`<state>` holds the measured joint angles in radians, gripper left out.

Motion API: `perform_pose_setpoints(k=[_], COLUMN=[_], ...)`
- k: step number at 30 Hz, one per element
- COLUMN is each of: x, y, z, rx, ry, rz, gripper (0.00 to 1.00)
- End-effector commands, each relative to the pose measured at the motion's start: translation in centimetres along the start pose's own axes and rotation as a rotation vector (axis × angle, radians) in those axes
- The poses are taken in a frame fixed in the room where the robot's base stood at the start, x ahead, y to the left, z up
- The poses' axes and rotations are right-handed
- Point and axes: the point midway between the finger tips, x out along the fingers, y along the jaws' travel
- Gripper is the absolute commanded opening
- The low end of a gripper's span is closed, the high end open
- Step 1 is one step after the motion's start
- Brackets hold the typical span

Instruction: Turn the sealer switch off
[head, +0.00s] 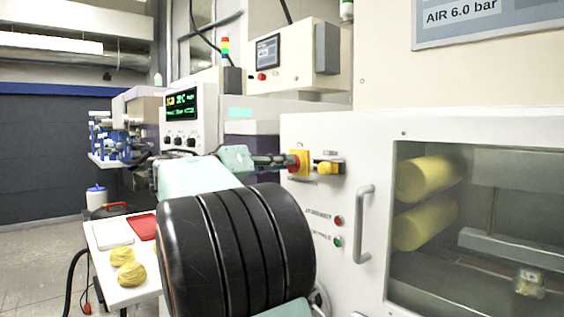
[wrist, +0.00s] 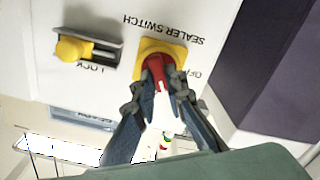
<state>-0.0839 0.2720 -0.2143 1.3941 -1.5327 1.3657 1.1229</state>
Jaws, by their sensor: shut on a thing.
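The sealer switch has a red handle (wrist: 156,66) on a yellow plate (wrist: 160,46), fixed to the white machine front. In the head view its red handle (head: 294,162) is partly covered by my fingers. My gripper (wrist: 159,86) has its two dark fingers closed on either side of the red handle, touching it. In the head view my gripper (head: 288,161) reaches the switch from the left. The "SEALER SWITCH" lettering and part of "OFF" show upside down in the wrist view. I cannot tell which position the handle points to.
A yellow lock knob (wrist: 73,49) in a slot sits beside the switch; it also shows in the head view (head: 326,168). Below are a red button (head: 338,221), a green button (head: 338,241) and a door handle (head: 364,222). A side table (head: 128,238) stands at left.

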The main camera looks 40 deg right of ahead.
Motion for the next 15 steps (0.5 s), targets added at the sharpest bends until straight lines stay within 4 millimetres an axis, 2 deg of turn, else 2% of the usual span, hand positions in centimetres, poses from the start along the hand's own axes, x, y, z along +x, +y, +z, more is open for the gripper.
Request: perform_pose_setpoints(k=[15], x=[-0.03], y=[-0.14], z=[-0.13], rx=[-0.495], ry=[-0.001], rz=[-0.001], gripper=[0.00])
